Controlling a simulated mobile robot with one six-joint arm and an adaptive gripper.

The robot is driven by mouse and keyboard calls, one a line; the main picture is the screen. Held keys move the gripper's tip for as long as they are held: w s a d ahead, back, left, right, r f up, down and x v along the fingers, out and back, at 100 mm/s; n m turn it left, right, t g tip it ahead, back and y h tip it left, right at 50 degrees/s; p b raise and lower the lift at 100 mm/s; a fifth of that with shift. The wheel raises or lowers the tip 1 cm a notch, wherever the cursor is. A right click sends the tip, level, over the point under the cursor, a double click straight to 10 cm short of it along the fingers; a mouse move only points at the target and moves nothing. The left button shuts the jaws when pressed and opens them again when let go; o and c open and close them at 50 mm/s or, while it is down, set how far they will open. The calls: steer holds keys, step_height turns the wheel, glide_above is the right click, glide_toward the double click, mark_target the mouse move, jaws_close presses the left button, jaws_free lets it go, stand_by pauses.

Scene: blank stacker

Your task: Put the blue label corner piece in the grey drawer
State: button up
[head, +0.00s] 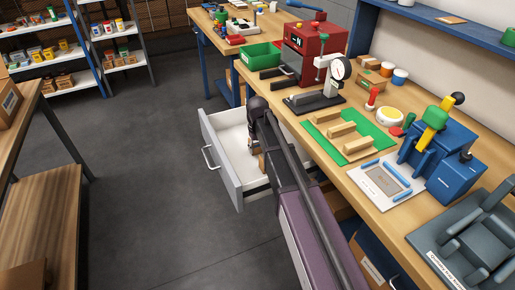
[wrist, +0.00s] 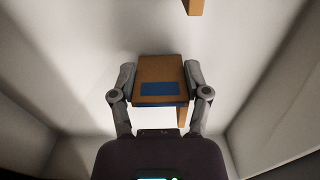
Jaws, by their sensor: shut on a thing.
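The blue label corner piece (wrist: 160,68) is a tan-brown block with a blue patch on its face, in the middle of the wrist view. My gripper (wrist: 160,78) is shut on it, one finger against each side. The grey drawer (head: 222,168) is pulled open below the bench, with a white inside. In the head view my gripper (head: 257,150) is down in the drawer opening, and my arm hides much of it. The wrist view shows pale drawer walls around the piece. I cannot tell whether the piece touches the drawer floor.
Another tan piece (wrist: 194,6) shows at the top edge of the wrist view. On the bench, a green mat (head: 325,123) holds several wooden pieces. A dial gauge stand (head: 315,100), a red machine (head: 310,50) and a blue fixture (head: 450,175) stand nearby. The floor left of the drawer is clear.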

steer(key=shift+f, duration=0.15)
steer(key=o, duration=0.8)
steer(key=shift+r, duration=0.2)
step_height(320, 180, up, 12)
steer(key=p, duration=1.2)
stand_by(0.4)
